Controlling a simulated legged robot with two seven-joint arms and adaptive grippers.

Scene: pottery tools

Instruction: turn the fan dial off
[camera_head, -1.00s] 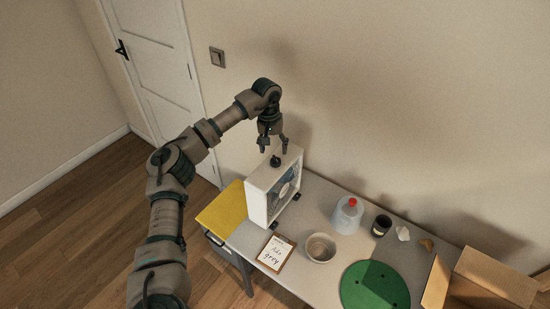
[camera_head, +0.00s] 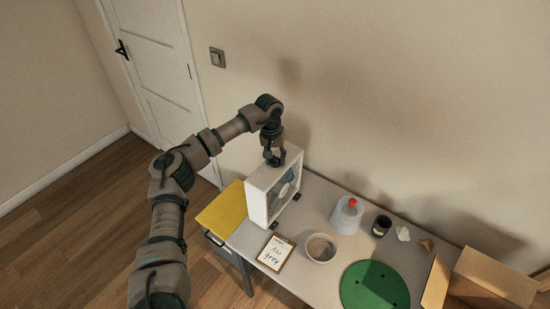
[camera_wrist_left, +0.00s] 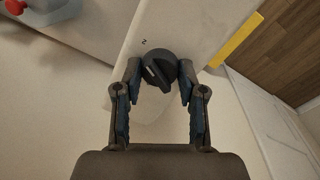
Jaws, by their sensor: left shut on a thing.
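The white box fan (camera_head: 257,196) stands upright on the table, its grille side facing right in the head view. Its black dial (camera_wrist_left: 159,70) sits on the fan's top face and shows in the left wrist view, with a pale pointer line and a mark like a "2" beside it. My left gripper (camera_head: 274,158) points down at the fan top. In the left wrist view its fingertips (camera_wrist_left: 159,74) are on either side of the dial, shut on it. In the head view the fingers mostly hide the dial. My right gripper is in neither view.
On the grey table (camera_head: 318,191) are a yellow item (camera_head: 222,208), a clipboard (camera_head: 275,253), a bowl (camera_head: 320,248), a red-capped container (camera_head: 347,217), a dark jar (camera_head: 381,226) and a green disc (camera_head: 375,288). A cardboard box (camera_head: 492,278) is at right. The wall is close behind.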

